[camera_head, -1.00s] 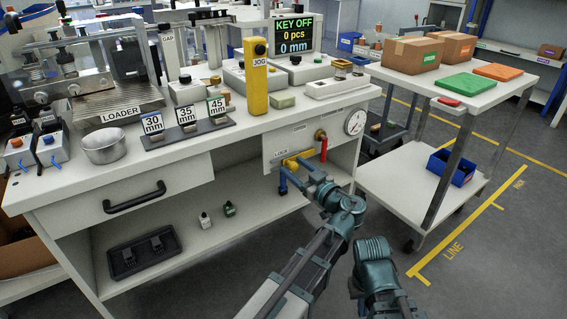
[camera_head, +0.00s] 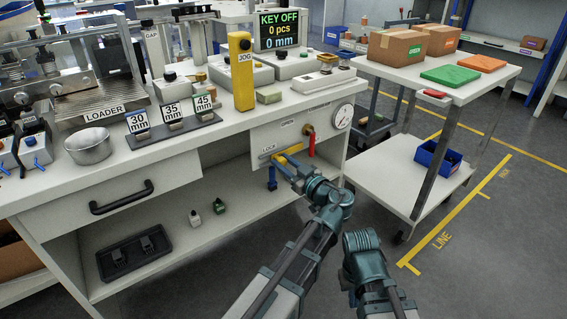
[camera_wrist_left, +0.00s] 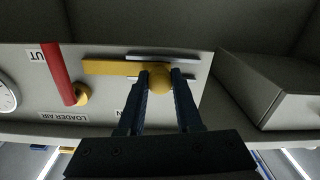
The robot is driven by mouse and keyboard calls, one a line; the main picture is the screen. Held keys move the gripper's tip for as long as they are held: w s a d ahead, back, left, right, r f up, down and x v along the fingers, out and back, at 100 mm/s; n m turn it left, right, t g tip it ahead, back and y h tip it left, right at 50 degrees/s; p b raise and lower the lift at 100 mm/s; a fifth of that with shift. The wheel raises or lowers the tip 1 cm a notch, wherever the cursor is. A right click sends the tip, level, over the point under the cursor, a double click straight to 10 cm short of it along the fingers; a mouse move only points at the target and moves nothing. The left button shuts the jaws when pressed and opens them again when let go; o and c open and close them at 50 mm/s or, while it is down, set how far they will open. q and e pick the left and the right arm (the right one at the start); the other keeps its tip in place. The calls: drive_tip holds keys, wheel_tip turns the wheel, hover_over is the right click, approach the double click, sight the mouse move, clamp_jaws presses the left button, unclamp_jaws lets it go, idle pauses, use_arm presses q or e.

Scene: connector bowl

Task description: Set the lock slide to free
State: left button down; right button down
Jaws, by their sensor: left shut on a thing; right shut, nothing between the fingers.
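The lock slide (camera_head: 291,150) is a yellow bar with a round knob on the white panel under the bench top, beside a "LOCK" label. In the left wrist view the yellow bar (camera_wrist_left: 105,67) runs sideways along a pale slot, and its round knob (camera_wrist_left: 160,82) sits between the finger tips. My left gripper (camera_wrist_left: 160,88) is shut on this knob. In the head view my left gripper (camera_head: 273,172) reaches the panel from below, its fingers partly hidden. Only part of my right arm shows, right of the left arm; its fingers are not visible.
A red lever (camera_head: 312,146) on a brass fitting and a round gauge (camera_head: 342,117) sit right of the slide. A drawer (camera_head: 110,195) is to the left, with an open shelf below. A white cart (camera_head: 400,175) stands to the right across a floor gap.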

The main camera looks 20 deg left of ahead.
idle(0.9)
use_arm(q)
drive_tip(key=s+a, duration=0.2)
drive_tip(key=s, duration=0.1)
drive_tip(key=shift+s+a, duration=0.2)
drive_tip(key=shift+a, duration=0.05)
drive_tip(key=shift+w, duration=0.1)
drive_tip(key=c, duration=0.6)
unclamp_jaws()
